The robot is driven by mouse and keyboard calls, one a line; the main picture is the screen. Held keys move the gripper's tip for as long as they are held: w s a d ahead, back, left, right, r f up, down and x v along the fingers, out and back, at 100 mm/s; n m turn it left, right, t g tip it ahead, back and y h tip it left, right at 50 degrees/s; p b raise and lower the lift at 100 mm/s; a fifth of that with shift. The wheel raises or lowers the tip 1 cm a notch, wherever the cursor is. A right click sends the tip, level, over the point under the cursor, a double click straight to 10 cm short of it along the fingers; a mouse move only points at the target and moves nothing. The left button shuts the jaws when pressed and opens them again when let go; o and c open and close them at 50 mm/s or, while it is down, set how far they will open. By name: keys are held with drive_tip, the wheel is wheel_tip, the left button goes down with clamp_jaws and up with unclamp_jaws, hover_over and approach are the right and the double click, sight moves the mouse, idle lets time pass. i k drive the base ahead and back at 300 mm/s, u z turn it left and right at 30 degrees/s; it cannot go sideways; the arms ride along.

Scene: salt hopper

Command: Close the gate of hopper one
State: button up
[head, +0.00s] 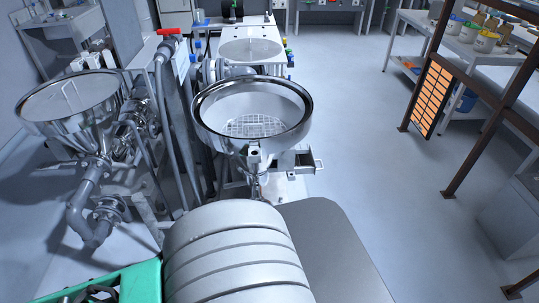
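A steel hopper (206,130) with a wide round bowl, a shiny rim and a wire grate inside stands in the middle of the head view. Below its rim, a flat metal piece with a looped handle (318,164) sticks out to the right; it looks like a slide gate pulled outward. A second hopper (40,110) with a wide funnel stands at the left above bent grey pipes. I see no label telling which is hopper one. My gripper is not in view.
A red-handled lever (168,32) tops the pipework between the hoppers. Open grey floor (350,110) lies right of the middle hopper. A brown frame (462,120) with an orange panel (433,97) and shelves with tubs (485,42) stand at the right.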

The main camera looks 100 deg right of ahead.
sight(304, 157)
drive_tip(key=u, duration=0.1)
drive_tip(key=k, duration=2.7)
drive_tip(key=z, duration=3.4)
drive_tip(key=i, duration=0.7)
drive_tip(key=u, duration=2.25)
